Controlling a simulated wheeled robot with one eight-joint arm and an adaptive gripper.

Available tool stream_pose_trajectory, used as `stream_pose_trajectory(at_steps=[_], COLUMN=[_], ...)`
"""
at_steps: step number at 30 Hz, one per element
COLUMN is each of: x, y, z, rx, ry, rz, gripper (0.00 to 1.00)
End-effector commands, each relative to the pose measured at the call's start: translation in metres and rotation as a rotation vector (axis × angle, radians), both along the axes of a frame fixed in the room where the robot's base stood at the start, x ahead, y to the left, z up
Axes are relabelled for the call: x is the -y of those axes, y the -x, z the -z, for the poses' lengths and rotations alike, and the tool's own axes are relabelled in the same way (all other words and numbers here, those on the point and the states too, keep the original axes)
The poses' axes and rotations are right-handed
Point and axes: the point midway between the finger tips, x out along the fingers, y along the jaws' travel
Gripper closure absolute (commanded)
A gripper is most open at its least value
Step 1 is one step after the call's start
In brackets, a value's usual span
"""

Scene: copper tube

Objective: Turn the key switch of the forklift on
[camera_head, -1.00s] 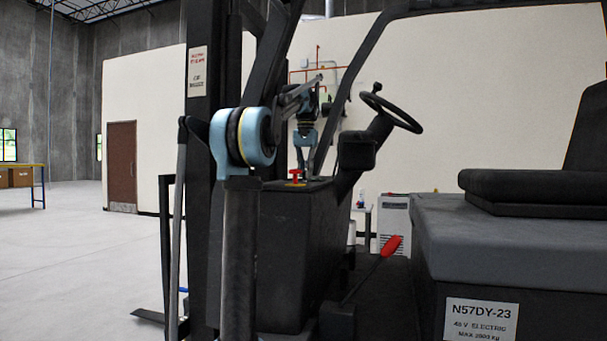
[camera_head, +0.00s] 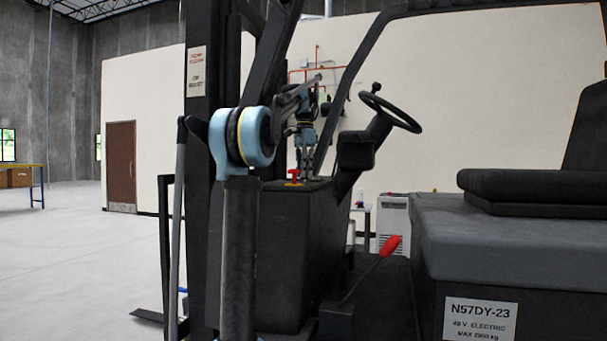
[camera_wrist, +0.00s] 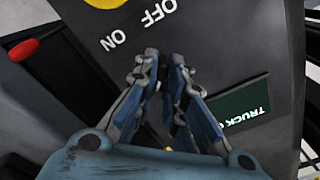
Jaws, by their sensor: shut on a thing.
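The dark forklift console (camera_head: 290,240) stands behind my arm in the head view. My gripper (camera_wrist: 164,65) points down at the console top beside the white OFF and ON lettering (camera_wrist: 135,27). Its two blue-grey fingers are close together, shut on the key of the key switch. The key itself is hidden between the fingertips. In the head view my gripper (camera_head: 304,174) is small and upright over the console, just right of a red knob (camera_head: 293,174) on a yellow base.
The yellow base (camera_wrist: 103,3) shows at the wrist view's top edge. A green TRUCK label (camera_wrist: 240,108) lies right of the fingers. The steering wheel (camera_head: 392,112) and a red-handled lever (camera_head: 389,246) stand right of the console. The seat (camera_head: 530,190) is farther right.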

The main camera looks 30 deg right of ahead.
Motion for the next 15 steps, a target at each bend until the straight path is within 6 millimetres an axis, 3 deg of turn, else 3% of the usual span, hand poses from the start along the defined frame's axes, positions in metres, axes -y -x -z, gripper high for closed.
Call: stream_pose_trajectory(at_steps=[15], x=[-0.0022], y=[-0.0039], z=[-0.0002], rx=[0.006], ry=[-0.003], rz=[0.277], gripper=[1.0])
